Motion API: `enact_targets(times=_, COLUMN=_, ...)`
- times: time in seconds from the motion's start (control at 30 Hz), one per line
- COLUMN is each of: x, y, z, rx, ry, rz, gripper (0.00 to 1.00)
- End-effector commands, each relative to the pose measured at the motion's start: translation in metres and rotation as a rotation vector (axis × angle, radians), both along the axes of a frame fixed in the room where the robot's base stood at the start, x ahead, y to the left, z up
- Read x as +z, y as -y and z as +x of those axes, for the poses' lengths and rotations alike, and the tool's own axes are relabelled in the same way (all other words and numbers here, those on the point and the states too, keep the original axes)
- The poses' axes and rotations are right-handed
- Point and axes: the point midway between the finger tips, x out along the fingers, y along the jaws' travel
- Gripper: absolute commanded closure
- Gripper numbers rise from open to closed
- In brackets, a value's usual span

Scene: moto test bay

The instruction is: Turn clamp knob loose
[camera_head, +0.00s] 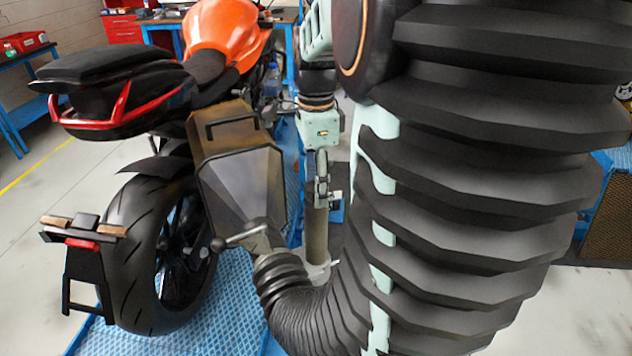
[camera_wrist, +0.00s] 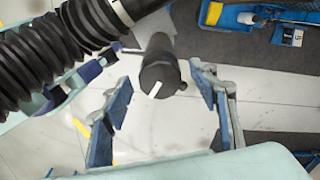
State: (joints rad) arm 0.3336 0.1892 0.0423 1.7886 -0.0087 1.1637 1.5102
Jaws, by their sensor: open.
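My gripper (camera_head: 322,188) points down beside the motorcycle, above a grey post (camera_head: 316,235). In the wrist view my gripper (camera_wrist: 160,82) is open, its blue-padded fingers apart on either side of a dark cylinder (camera_wrist: 157,62). The cylinder's near end has a white mark and a small stub at its right. It looks like a knob, but I cannot tell for sure. No contact with the fingers shows. In the head view, a bar handle with a dark ball end (camera_head: 218,245) sits at the lower end of the dark boxy hood (camera_head: 240,180).
A black corrugated hose (camera_head: 283,275) joins the hood; a hose also runs at upper left in the wrist view (camera_wrist: 45,55). The orange motorcycle (camera_head: 225,30) stands on a blue lift (camera_head: 180,335) at left. My arm hides much of the right side.

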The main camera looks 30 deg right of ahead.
Motion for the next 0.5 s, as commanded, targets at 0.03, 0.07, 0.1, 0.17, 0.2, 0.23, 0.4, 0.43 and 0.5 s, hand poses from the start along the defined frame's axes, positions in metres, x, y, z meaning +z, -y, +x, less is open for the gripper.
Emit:
enact_targets(times=0.03, x=0.0, y=0.0, z=0.0, rx=0.0, ry=0.0, rz=0.0, gripper=0.46)
enact_targets(times=0.07, x=0.0001, y=0.0, z=0.0, rx=0.0, ry=0.0, rz=0.0, gripper=0.46)
enact_targets(times=0.1, x=0.0001, y=0.0, z=0.0, rx=0.0, ry=0.0, rz=0.0, gripper=0.46)
enact_targets(times=0.17, x=0.0002, y=0.0, z=-0.0001, rx=0.0, ry=0.0, rz=0.0, gripper=0.52)
enact_targets(times=0.2, x=0.0002, y=0.0, z=-0.0001, rx=0.0, ry=0.0, rz=0.0, gripper=0.57)
enact_targets(times=0.23, x=0.0003, y=0.0, z=0.0, rx=0.0, ry=0.0, rz=0.0, gripper=0.6)
enact_targets(times=0.4, x=0.0004, y=0.0, z=-0.0001, rx=0.0, ry=0.0, rz=0.0, gripper=0.79)
enact_targets(times=0.43, x=0.0004, y=0.0, z=-0.0001, rx=0.0, ry=0.0, rz=0.0, gripper=0.82)
enact_targets(times=0.5, x=0.0005, y=0.0, z=-0.0001, rx=0.0, ry=0.0, rz=0.0, gripper=0.88)
